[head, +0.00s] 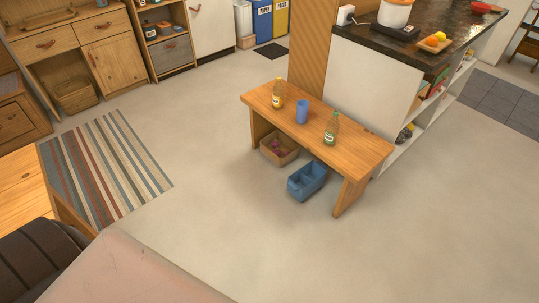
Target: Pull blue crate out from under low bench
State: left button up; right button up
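The low wooden bench (353,152) stands near the middle of the head view, against the end of a white counter. The blue crate (301,190) sits on the floor at the bench's open front side, partly under its top. Neither of my grippers shows in this view.
Two bottles (277,99) (331,129) and a blue cup (302,112) stand on the bench. The floor (224,203) in front of the bench is clear. A striped rug (105,168) lies at left, with a wooden table (22,196) at the lower left.

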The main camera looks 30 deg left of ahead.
aim_at(311, 177)
jog(key=i+j+u, duration=0.15)
jog(key=i+u, duration=0.55)
jog(key=u, duration=0.15)
jog(key=i+u, duration=0.4)
jog(key=i+j+z, duration=0.1)
jog(key=i, duration=0.25)
jog(key=i+j+z, duration=0.1)
jog(key=i, duration=0.3)
jog(key=i+j+z, duration=0.7)
jog(key=k+l, duration=0.05)
